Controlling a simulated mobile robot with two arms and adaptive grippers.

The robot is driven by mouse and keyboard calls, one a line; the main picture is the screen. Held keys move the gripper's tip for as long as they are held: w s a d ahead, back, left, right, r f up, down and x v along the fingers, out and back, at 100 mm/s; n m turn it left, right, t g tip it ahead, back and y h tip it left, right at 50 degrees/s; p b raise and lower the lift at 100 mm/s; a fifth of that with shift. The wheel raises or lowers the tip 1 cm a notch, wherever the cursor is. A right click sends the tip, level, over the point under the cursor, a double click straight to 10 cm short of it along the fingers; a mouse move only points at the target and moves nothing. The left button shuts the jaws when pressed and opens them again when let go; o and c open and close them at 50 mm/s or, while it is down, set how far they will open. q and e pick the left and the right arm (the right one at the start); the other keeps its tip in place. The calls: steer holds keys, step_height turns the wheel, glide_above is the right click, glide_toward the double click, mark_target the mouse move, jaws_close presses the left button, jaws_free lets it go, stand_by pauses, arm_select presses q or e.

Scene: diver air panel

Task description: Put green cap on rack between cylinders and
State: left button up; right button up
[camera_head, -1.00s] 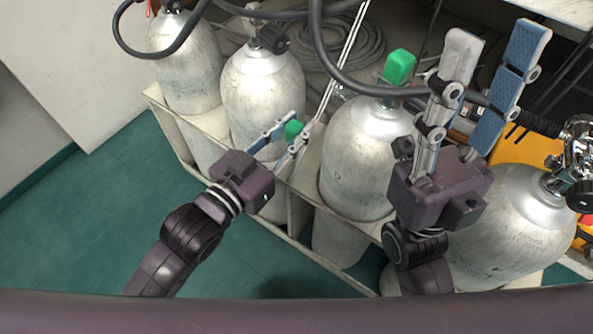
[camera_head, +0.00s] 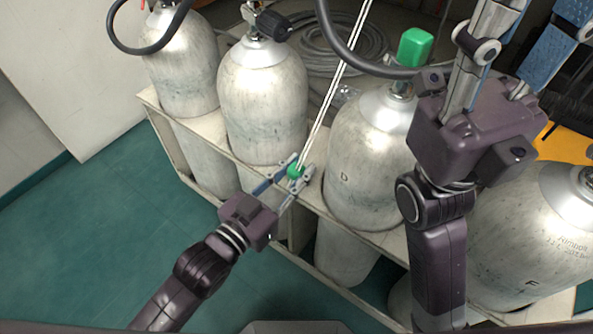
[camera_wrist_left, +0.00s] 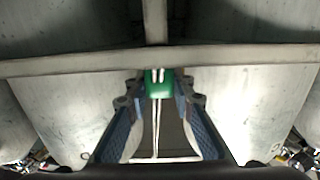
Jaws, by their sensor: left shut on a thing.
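A small green cap (camera_head: 295,171) with white cords running up from it is between the fingertips of my left gripper (camera_head: 294,174). The left gripper is shut on it, low at the rack's edge between two cylinders. In the left wrist view the green cap (camera_wrist_left: 158,88) sits between the blue-padded fingers, close to the pale rack rail (camera_wrist_left: 230,57). The rack (camera_head: 312,196) holds the grey cylinders (camera_head: 262,100) and (camera_head: 365,165). My right gripper (camera_head: 535,25) has its fingers spread apart, nothing seen between them; their tips reach the top edge of the head view.
Another green cap (camera_head: 415,47) sits on the valve of the middle-right cylinder. Dark hoses (camera_head: 345,55) arch over the cylinders, and a coiled hose (camera_head: 345,45) lies behind. More cylinders stand at left (camera_head: 180,65) and right (camera_head: 530,235). Green floor (camera_head: 90,220) is clear at front left.

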arm_select(q)
steer(key=shift+f, duration=0.1)
steer(key=o, duration=0.7)
steer(key=shift+o, duration=0.2)
